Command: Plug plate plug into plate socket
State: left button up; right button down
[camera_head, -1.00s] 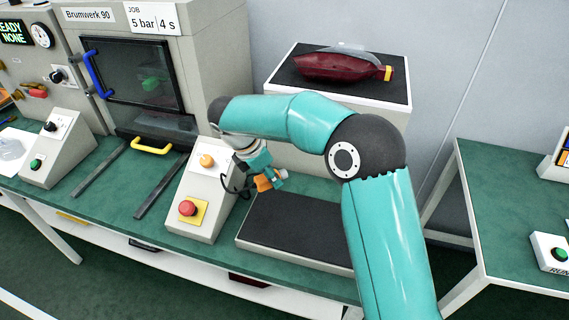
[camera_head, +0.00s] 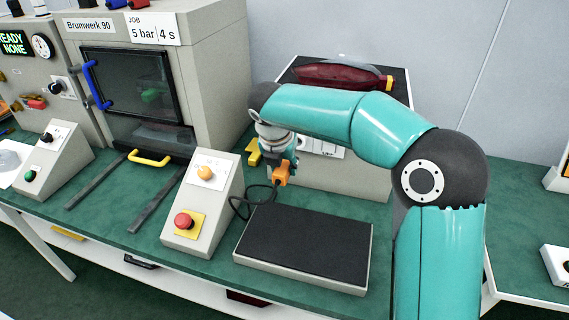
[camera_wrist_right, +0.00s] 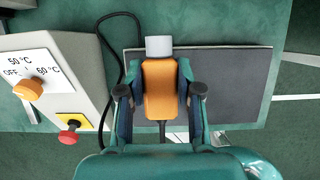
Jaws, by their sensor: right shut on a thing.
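The plate plug (camera_head: 281,175) is orange, and its black cable loops down beside the control box. My right gripper (camera_head: 277,164) is shut on it, above the back left corner of the flat black-topped plate (camera_head: 303,241). In the right wrist view the orange plug (camera_wrist_right: 159,90) sits between both fingers of the right gripper (camera_wrist_right: 160,92), with its pale grey end pointing up the picture. A white panel (camera_head: 329,149) with small dark marks is on the front of the grey block; it may bear the plate socket, but my arm partly covers it. My left gripper is not in view.
The sloped control box (camera_head: 204,202) with an orange knob and red button stands left of the plate. A yellow part (camera_head: 253,153) is close left of my gripper. A chamber (camera_head: 130,95) stands back left.

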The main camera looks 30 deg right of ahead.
jog(key=shift+w+d+r+p, duration=0.25)
jog(key=shift+d+p, duration=0.1)
jog(key=shift+p, duration=0.2)
jog(key=shift+w+d+p, duration=0.85)
jog(key=shift+d+p, duration=0.1)
jog(key=shift+p, duration=0.25)
jog(key=shift+w+d+f+p, duration=0.25)
jog(key=shift+w+d+p, duration=0.5)
jog(key=shift+d+p, duration=0.05)
jog(key=shift+s+r+p, duration=0.1)
jog(key=shift+p, duration=0.3)
jog(key=shift+p, duration=0.35)
